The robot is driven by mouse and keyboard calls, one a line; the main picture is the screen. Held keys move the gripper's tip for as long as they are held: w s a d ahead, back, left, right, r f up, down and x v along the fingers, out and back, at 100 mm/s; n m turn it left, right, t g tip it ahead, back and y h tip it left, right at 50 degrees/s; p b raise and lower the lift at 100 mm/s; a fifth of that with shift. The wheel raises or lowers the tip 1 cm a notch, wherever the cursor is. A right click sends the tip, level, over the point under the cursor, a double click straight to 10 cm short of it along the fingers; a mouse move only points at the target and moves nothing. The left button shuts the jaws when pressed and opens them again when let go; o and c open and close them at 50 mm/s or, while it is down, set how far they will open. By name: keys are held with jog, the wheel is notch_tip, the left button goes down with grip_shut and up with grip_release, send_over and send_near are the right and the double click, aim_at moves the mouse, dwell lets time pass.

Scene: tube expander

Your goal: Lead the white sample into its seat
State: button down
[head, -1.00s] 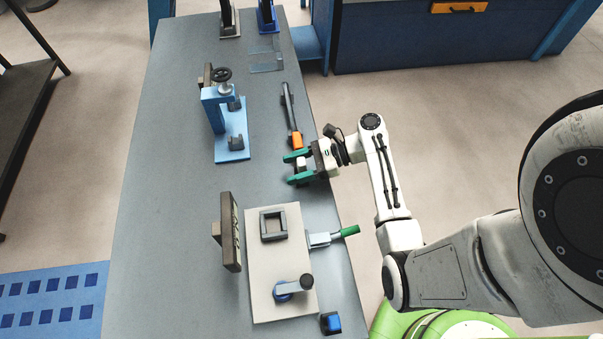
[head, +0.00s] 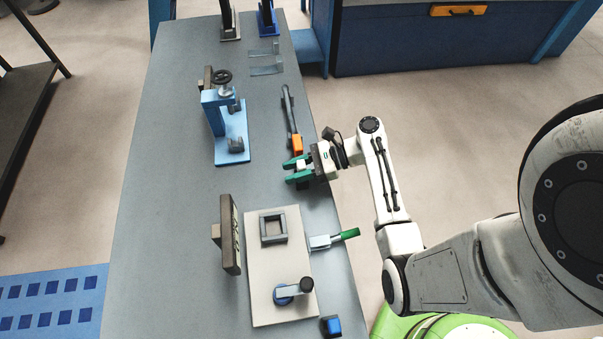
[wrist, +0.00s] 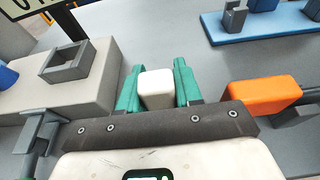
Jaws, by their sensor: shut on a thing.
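The white sample (wrist: 157,88) is a small block with rounded edges, between the green fingers of my gripper (wrist: 158,80) in the wrist view. In the head view my gripper (head: 297,171) is near the table's right edge, its fingers pointing left and shut on the sample. I cannot tell whether the sample touches the table. A dark grey square frame (head: 273,240), which looks like the seat, stands on the beige plate (head: 262,272), below my gripper in the head view. It also shows at left in the wrist view (wrist: 80,70), open at the top and empty.
A tool with an orange end (head: 296,146) lies close above my gripper. A green-handled clamp (head: 340,236) sticks out from the plate's right side. A blue press (head: 230,128) stands upper left.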

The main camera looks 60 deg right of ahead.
jog(key=shift+r+p, duration=0.75)
jog(key=shift+p, duration=0.45)
dwell(0.6)
notch_tip(320, 180, up, 9)
jog(key=p, duration=0.3)
jog(key=shift+p, duration=0.4)
dwell(1.1)
dwell(0.3)
jog(key=shift+r, duration=2.2)
jog(key=s+a, duration=0.1)
jog(key=a, duration=1.5)
jog(key=shift+s+a, duration=0.25)
jog(key=shift+a, duration=0.05)
jog(key=shift+f, duration=0.1)
jog(key=shift+f, duration=0.35)
